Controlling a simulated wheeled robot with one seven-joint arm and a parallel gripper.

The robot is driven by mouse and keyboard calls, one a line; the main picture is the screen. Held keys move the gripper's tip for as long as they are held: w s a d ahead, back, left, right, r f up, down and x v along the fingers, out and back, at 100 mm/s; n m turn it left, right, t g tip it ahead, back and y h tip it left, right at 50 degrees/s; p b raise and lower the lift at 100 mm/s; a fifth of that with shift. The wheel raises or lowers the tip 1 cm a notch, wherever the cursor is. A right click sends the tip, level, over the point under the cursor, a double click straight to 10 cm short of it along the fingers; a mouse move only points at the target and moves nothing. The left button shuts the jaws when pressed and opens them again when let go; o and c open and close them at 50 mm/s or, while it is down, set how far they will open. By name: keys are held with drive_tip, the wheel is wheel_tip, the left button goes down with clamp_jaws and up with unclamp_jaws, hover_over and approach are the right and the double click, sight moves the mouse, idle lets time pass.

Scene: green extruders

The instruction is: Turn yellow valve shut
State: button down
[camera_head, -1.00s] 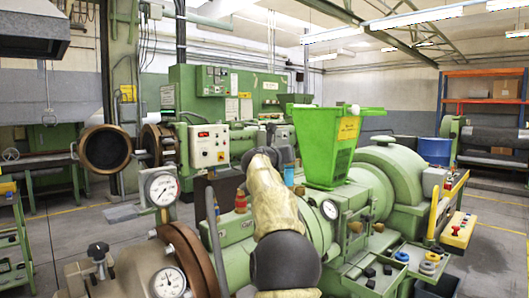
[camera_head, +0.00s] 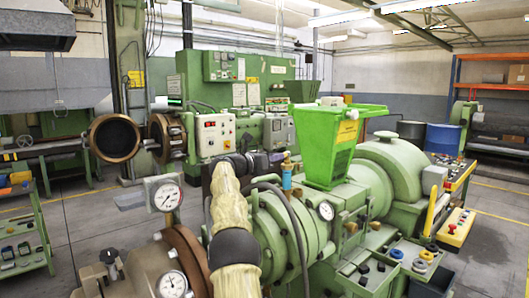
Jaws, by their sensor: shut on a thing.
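A small brass-yellow valve (camera_head: 287,159) stands above a light-blue cylinder (camera_head: 287,178) on top of the green extruder (camera_head: 270,225). My arm, in a cream sleeve, rises in front of the extruder. My dark gripper (camera_head: 276,159) is at its far end, beside the yellow valve, and appears shut on it. The fingertips are small and partly hidden, so the exact grip and the valve's angle cannot be made out.
A bright green hopper (camera_head: 335,150) stands right of the valve. A dark hose (camera_head: 295,225) curves over the extruder. Pressure gauges (camera_head: 167,196) stand at left. A yellow lever (camera_head: 431,217) and yellow control box (camera_head: 456,227) are at right.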

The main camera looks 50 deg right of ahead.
idle(0.3)
drive_tip(key=c, duration=1.4)
unclamp_jaws()
drive_tip(key=w+a+b, duration=0.1)
drive_tip(key=a+b, duration=0.1)
drive_tip(key=a, duration=0.3)
drive_tip(key=w+a+b, duration=0.1)
drive_tip(key=a+b, duration=0.1)
drive_tip(key=a, duration=0.4)
drive_tip(key=w+a+b, duration=0.1)
drive_tip(key=a+b, duration=0.2)
drive_tip(key=a, duration=0.3)
drive_tip(key=shift+w, duration=0.1)
